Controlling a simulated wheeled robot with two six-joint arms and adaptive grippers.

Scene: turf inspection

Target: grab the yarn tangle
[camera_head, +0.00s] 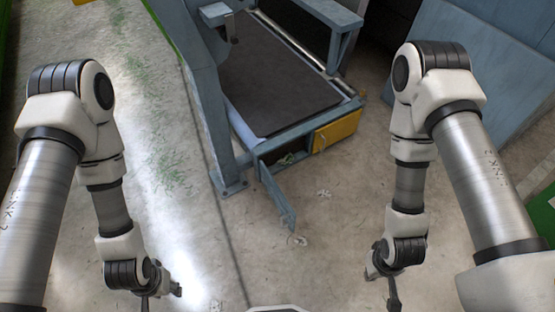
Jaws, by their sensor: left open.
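A small pale tangle (298,240) lies on the concrete floor in front of the blue machine, and another pale scrap (324,194) lies farther back. Greenish loose material (289,158) shows inside the machine's open low compartment. I cannot tell for sure which of these is the yarn tangle. My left gripper (162,292) is open and empty at the lower left, apart from all of them. My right gripper (383,287) hangs at the lower right, also apart from them; its jaw opening is unclear.
The blue machine frame (212,110) stands on the floor around a dark flat bed (275,80). A blue flap (277,196) juts out toward me, beside a yellow panel (337,131). Blue panels (470,60) stand at the right. The floor between my arms is mostly clear.

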